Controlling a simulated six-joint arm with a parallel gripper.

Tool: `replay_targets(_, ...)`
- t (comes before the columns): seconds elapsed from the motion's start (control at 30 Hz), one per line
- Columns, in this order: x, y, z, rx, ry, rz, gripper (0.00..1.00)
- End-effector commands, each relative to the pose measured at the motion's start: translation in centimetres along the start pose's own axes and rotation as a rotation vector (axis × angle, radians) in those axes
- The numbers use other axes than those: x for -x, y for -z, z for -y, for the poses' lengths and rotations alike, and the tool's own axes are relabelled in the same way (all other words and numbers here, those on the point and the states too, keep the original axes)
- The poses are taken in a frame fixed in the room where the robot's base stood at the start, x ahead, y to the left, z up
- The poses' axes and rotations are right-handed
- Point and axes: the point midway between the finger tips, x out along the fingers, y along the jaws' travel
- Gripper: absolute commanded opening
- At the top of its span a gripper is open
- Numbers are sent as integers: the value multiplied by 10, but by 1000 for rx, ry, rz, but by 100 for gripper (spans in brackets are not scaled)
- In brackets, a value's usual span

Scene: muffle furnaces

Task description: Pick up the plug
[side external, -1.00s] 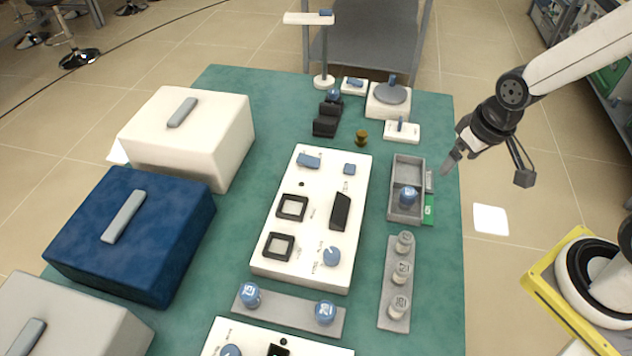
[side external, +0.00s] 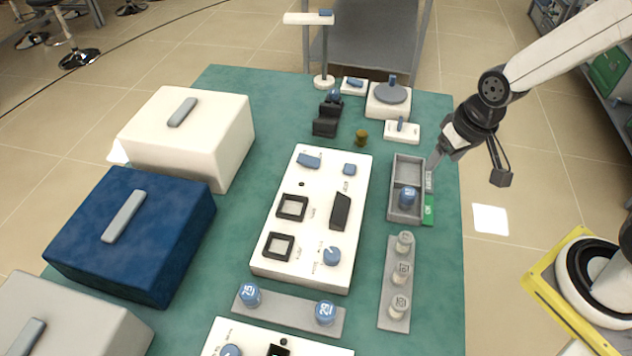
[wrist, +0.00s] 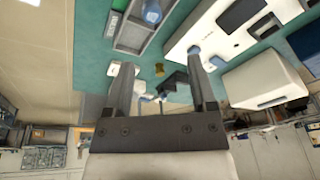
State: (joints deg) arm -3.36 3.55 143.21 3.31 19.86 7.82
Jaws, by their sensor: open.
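A small brass-brown piece (side external: 361,138), which I take for the plug, stands on the green table top behind the white control panel, near a black block. In the wrist view the brass-brown piece (wrist: 159,70) appears small, between my fingertips in the picture but well beyond them. My gripper (side external: 466,173) is open and empty, its two fingers spread wide. It hangs over the right edge of the table, beside the grey tray and to the right of the brass-brown piece. In the wrist view my gripper (wrist: 160,63) shows both fingers apart with nothing between them.
The grey tray (side external: 392,185) holds a blue-capped piece (side external: 407,197). The white panel (side external: 318,185) fills the table's middle. A balance (side external: 388,100), black block (side external: 327,119) and tall stand (side external: 324,60) crowd the back. Furnaces, including a blue one (side external: 150,245), line the left.

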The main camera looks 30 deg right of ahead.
Motion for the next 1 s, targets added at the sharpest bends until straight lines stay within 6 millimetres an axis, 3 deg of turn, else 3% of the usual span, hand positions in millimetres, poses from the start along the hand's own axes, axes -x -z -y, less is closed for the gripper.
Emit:
replay_targets(0.3,-30,31,83,-394,89,46,72)
replay_targets(0.53,-56,37,156,-723,138,117,72)
replay_targets(0.77,-84,26,232,-1046,157,211,72)
replay_targets(1.0,-115,-4,309,-1378,138,323,72)
